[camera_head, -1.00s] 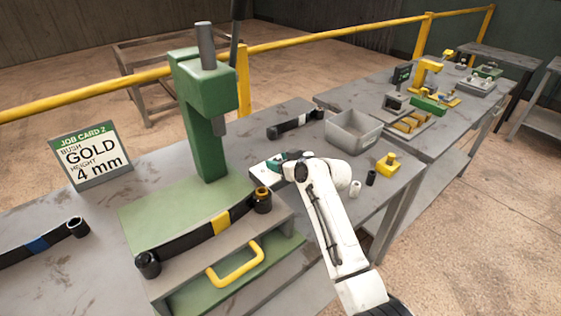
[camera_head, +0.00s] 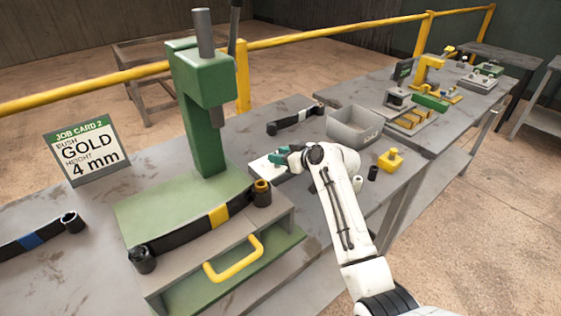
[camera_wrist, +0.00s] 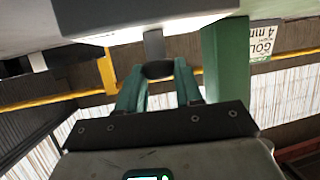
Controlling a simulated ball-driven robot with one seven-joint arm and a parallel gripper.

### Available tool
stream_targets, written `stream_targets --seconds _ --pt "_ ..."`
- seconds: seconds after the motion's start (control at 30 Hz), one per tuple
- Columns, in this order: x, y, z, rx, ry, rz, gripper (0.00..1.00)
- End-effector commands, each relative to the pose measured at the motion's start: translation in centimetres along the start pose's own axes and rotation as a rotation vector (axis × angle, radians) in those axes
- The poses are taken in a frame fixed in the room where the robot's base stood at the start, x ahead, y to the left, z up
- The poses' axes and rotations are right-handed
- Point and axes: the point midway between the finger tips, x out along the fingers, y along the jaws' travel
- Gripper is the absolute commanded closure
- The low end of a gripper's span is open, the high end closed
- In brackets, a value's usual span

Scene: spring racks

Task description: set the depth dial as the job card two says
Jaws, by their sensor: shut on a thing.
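The job card (camera_head: 84,151) stands at the left and reads JOB CARD 2, BUSH GOLD, HEIGHT 4 mm. It also shows in part in the wrist view (camera_wrist: 263,42). My gripper (camera_head: 276,158) is at a pale flat-topped block (camera_head: 262,168) right of the green press (camera_head: 206,130). In the wrist view its teal fingers (camera_wrist: 157,72) are shut on a dark round knob (camera_wrist: 157,70), which seems to be the depth dial. No scale or setting on it can be read. In the head view the fingers and wrist hide the knob.
A dark strap with a yellow band (camera_head: 218,215) lies across the press base, above a drawer with a yellow handle (camera_head: 233,259). A grey bin (camera_head: 354,124), a yellow block (camera_head: 390,160) and small dark and white cylinders are near my arm. A yellow rail (camera_head: 340,33) runs behind.

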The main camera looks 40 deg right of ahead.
Motion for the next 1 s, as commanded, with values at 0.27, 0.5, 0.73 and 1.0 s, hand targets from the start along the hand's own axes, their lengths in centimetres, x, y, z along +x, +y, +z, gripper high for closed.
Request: stream_targets --seconds 0.27,0.5,0.73,1.0 --pt "0.34 0.66 0.63 -0.094 0.005 -0.216 0.95" --pt "0.40 0.88 0.53 -0.173 0.003 -0.409 0.95" --pt "0.45 0.96 0.32 -0.232 0.002 -0.553 0.95" --pt "0.40 1.02 0.08 -0.269 0.001 -0.647 0.95"
